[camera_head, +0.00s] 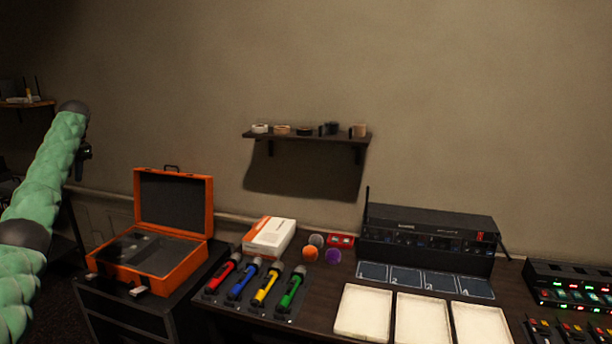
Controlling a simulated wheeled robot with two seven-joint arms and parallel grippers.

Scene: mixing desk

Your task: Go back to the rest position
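My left arm comes in at the left edge with green padded links and dark joints, and it reaches up in front of the wall. A small dark part at its upper end looks like my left gripper (84,152); it is too small and dark to tell whether it is open or shut. It is in the air, above and to the left of the open orange case (172,205), apart from the desk things. My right gripper is not in view.
The dark desk (318,285) holds a row of colored microphones (256,285), a white box (270,237), several small balls, a black receiver (428,238), white trays (362,312) and a lit panel (575,290). A wall shelf (305,136) carries tape rolls. Open air lies above the desk.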

